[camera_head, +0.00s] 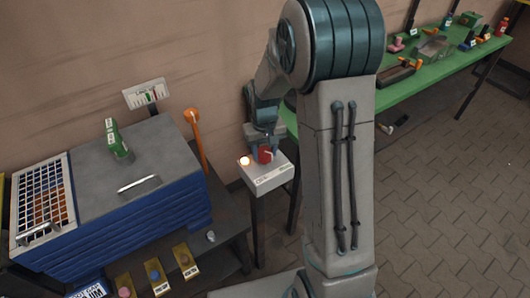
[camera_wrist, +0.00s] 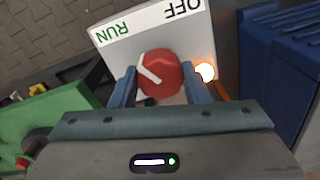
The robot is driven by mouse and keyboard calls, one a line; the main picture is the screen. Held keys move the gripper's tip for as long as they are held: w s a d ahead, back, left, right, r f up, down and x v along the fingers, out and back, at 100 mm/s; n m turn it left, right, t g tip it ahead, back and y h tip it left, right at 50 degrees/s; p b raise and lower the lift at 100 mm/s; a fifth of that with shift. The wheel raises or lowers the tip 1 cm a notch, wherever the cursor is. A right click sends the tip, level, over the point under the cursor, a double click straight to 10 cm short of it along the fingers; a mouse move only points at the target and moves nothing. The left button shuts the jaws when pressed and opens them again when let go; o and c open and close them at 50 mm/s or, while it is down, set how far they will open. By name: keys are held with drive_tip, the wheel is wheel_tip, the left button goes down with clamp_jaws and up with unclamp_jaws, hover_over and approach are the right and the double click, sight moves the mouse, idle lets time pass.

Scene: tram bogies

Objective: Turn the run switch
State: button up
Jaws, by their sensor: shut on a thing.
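The run switch is a red round knob (camera_wrist: 161,73) with a white pointer bar, on a pale grey box (camera_head: 268,178) on a post. My gripper (camera_wrist: 161,92) is shut on the knob, one blue finger on each side. The pointer slants up and left, toward the green RUN lettering (camera_wrist: 112,31); the black OFF lettering (camera_wrist: 183,9) is upper right, upside down in the wrist view. A small lamp (camera_wrist: 205,71) beside the knob glows. In the head view the red knob (camera_head: 265,155) shows below my gripper (camera_head: 264,148), partly covered.
A blue cabinet (camera_head: 120,222) with a grey top stands left of the box. An orange lever (camera_head: 195,135) rises between them. A green table (camera_head: 440,65) with tools runs behind to the right. The paved floor (camera_head: 440,180) at right is mostly clear.

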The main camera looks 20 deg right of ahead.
sight(264, 152)
drive_tip(key=shift+r+n, duration=0.1)
drive_tip(key=shift+n, duration=0.7)
drive_tip(key=shift+w, duration=0.1)
drive_tip(key=o, duration=1)
wheel_tip(264, 152, up, 14)
drive_tip(key=shift+f+b, duration=0.1)
drive_tip(key=shift+b, duration=0.4)
drive_tip(key=s+t, duration=0.1)
drive_tip(key=s, duration=0.6)
drive_tip(key=s+m+t, duration=0.1)
drive_tip(key=s, duration=0.6)
drive_tip(key=s+m+t, duration=0.1)
drive_tip(key=s, duration=0.6)
drive_tip(key=shift+a, duration=0.15)
